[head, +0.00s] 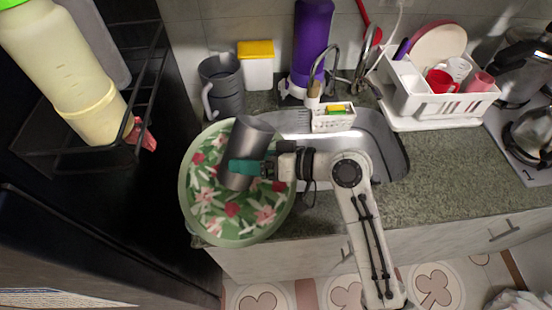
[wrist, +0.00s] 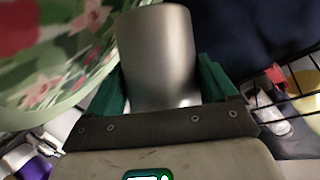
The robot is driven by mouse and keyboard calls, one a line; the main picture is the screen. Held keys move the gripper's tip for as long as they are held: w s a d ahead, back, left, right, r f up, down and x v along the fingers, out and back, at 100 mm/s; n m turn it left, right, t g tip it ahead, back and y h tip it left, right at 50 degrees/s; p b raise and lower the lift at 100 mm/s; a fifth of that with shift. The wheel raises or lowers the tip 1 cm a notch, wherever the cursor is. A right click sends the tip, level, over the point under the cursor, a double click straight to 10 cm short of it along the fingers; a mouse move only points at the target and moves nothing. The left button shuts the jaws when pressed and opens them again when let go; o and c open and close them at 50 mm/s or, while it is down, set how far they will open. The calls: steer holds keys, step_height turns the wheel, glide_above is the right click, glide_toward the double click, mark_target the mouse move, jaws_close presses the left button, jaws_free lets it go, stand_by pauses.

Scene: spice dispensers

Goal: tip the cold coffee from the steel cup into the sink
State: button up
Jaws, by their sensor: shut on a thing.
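The steel cup (head: 251,139) is a plain grey metal cylinder. My gripper (head: 245,168) has its green fingers closed around its side. The cup looks tilted in the head view, above the floral tray and left of the sink. It also fills the middle of the wrist view (wrist: 158,55), between the two green fingers. I cannot see inside it, so any coffee is hidden. The steel sink (head: 391,150) is set in the counter to the right of the cup, partly covered by my arm.
A large green-rimmed floral tray (head: 215,222) is at the counter's left end. A grey pitcher (head: 226,98), a yellow-lidded container (head: 257,72) and a purple bottle (head: 311,45) stand behind. A white dish rack (head: 403,108) stands right of the sink. A black wire rack (head: 141,82) is at left.

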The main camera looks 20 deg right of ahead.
steer(key=shift+f+m+y, duration=0.1)
steer(key=shift+m+y, duration=0.4)
steer(key=shift+m, duration=0.2)
steer(key=shift+a+f+m+y, duration=0.15)
steer(key=shift+m+y, duration=0.15)
steer(key=shift+m, duration=0.4)
steer(key=shift+f+m+t+y, duration=0.25)
steer(key=shift+m+y, duration=0.45)
steer(key=shift+m, duration=0.5)
stand_by(0.8)
steer(key=shift+w+d+r+m+t+y, duration=0.3)
steer(key=shift+w+d+r+m+t, duration=0.05)
steer(key=shift+d+r+m, duration=0.4)
stand_by(0.5)
steer(key=shift+w+d+f+m+t+b, duration=0.1)
steer(key=shift+d+f+m+t+b, duration=0.1)
steer(key=shift+m, duration=0.3)
steer(key=shift+d+f+m+t+b, duration=0.1)
steer(key=shift+m+b, duration=0.05)
steer(key=shift+m, duration=0.3)
stand_by(0.5)
steer(key=shift+w+r+m+t+y, duration=0.1)
steer(key=shift+r+m+t+y, duration=0.2)
steer(key=shift+r+m, duration=0.1)
steer(key=shift+f, duration=0.15)
